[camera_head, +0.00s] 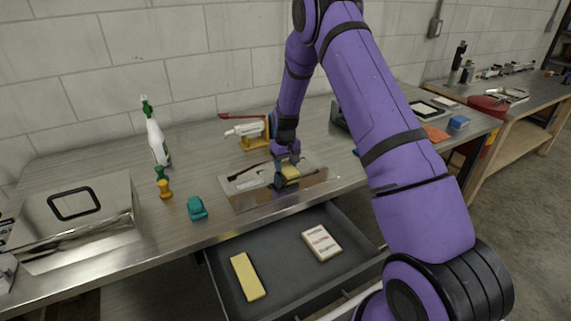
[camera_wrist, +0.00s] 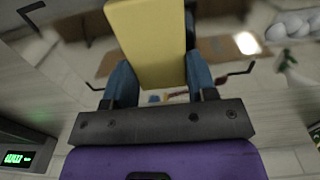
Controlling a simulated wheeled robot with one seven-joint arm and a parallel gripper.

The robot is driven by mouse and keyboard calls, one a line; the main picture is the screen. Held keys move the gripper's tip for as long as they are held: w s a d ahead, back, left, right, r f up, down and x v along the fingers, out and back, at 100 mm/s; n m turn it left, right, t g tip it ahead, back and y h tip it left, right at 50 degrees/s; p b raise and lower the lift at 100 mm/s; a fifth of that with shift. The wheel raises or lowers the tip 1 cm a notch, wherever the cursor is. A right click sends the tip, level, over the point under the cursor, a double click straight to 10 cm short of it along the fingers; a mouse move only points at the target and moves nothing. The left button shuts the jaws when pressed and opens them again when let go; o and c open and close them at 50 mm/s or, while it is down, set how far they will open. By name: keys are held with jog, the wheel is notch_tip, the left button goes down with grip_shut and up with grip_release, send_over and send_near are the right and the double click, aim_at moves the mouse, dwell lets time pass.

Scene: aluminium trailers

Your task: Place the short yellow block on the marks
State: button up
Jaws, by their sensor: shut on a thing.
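A short yellow block (camera_wrist: 148,42) is clasped between the blue fingers of my gripper (camera_wrist: 160,85) in the wrist view. In the head view the block (camera_head: 290,171) shows at my gripper (camera_head: 287,176), over the metal box with a brown strip and white label (camera_head: 310,189). I cannot tell whether the block touches the box. Thin black angled marks (camera_wrist: 240,71) show around the block in the wrist view, partly hidden by it and my gripper. In the head view I cannot make out these marks.
An open drawer (camera_head: 295,217) holds a longer yellow block (camera_head: 247,277) and a white box (camera_head: 321,243). A teal object (camera_head: 197,208), a spray bottle (camera_head: 157,142) and a metal case (camera_head: 75,230) stand left on the bench. A yellow-and-white tool (camera_head: 252,133) lies behind my gripper.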

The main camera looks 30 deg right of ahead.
jog(key=o, duration=0.9)
jog(key=shift+f, duration=0.1)
notch_tip(320, 180, up, 12)
notch_tip(320, 180, up, 15)
jog(key=t, duration=0.1)
send_over(285, 165)
jog(key=s+a, duration=0.4)
jog(key=s, duration=0.5)
jog(key=s+a+r+t, duration=0.1)
jog(key=s+a+r, duration=0.1)
jog(key=s+r, duration=0.6)
jog(key=s+a+r+t, duration=0.2)
jog(key=s+a+r, duration=0.15)
jog(key=s, duration=0.95)
jog(key=shift+t, duration=0.6)
jog(key=s, duration=1.2)
jog(key=shift+s+a, duration=0.35)
jog(key=shift+a, duration=0.05)
